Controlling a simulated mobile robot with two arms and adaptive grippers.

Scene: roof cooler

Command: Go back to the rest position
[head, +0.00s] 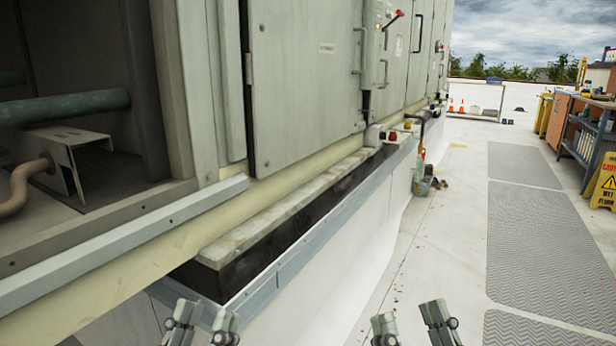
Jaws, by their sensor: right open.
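My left gripper (203,320) shows at the bottom edge, left of the middle. Its two fingers stand apart with nothing between them. It is in front of the grey ledge of the roof cooler (292,85). My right gripper (410,322) shows at the bottom edge, right of the middle. Its fingers are spread wide and empty, over the pale roof floor. Only the finger ends of both grippers show; the arms are out of view.
An open cooler bay with a green pipe (62,107) is at the left. A grey metal rail (120,243) runs below it. Grey floor mats (545,240) lie at the right. A yellow wet-floor sign (604,182) stands by a workbench (590,125). The walkway between is mostly clear.

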